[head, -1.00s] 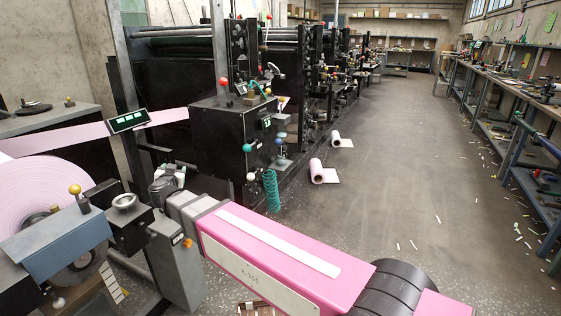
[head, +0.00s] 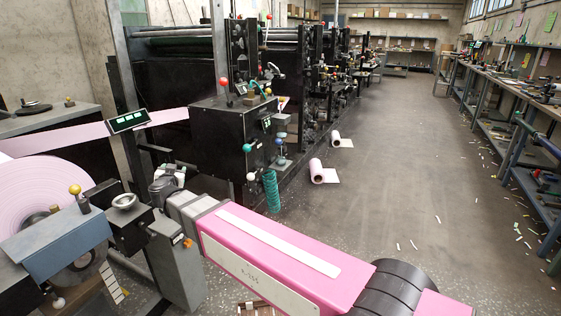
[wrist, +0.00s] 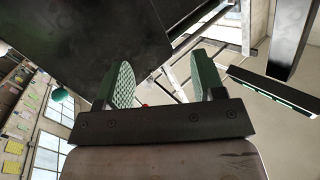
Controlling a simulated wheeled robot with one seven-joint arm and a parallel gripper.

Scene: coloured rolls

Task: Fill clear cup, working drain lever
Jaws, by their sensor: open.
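My gripper (wrist: 165,82) is open and empty in the wrist view, its two green ridged fingers apart and pointing up the picture. Levers with ball knobs stick out of this box: a teal knob (head: 248,148), a white knob (head: 251,177) and a blue knob (head: 281,141). I cannot tell which is the drain lever. A teal ball (wrist: 60,95) also shows at the wrist view's left. I cannot make out a clear cup.
A large pink roll (head: 40,190) stands at the left, its web running to the press. A teal coil (head: 271,190) hangs below the box. Workbenches (head: 520,100) line the right wall; the aisle between is mostly clear.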

